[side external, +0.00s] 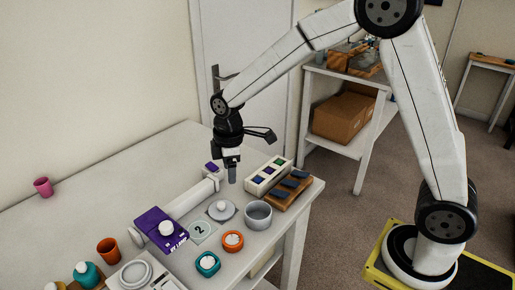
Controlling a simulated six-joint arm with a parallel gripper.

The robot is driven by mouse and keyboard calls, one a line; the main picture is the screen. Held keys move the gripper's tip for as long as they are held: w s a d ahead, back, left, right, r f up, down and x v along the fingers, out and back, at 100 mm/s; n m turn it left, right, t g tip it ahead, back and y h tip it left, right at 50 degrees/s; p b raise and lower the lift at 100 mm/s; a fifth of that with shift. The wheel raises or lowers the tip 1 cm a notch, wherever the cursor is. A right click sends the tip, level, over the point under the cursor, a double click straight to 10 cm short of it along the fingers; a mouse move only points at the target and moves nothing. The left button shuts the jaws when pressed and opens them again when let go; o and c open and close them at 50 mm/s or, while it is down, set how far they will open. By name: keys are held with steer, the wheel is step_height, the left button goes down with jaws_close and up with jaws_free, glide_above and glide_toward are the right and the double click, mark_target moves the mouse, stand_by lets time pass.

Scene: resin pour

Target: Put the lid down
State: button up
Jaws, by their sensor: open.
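A light grey round lid (226,217) with a pale knob lies on the white table, just left of an open grey pot (258,216). The lid is apart from the pot. My gripper (231,176) points down above the table, higher in the picture than the lid and slightly to its right. It appears empty; the gap between its fingers is too small to make out from this side.
A card marked 2 (199,231) lies left of the lid. A purple box (157,229), an orange ring-shaped container (232,241) and a teal container (208,265) stand nearby. A white rack (266,177) and a wooden block holder (287,191) stand behind the pot. The table's far left is mostly clear.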

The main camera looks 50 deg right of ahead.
steer(key=s+d+f+m+t, duration=0.1)
steer(key=s+d+m, duration=0.1)
steer(key=s+m, duration=0.3)
steer(key=s+d+f+m+t, duration=0.1)
steer(key=s+d+m, duration=0.1)
steer(key=s+m, duration=0.4)
steer(key=shift+s+d, duration=0.3)
steer(key=shift+s, duration=2.05)
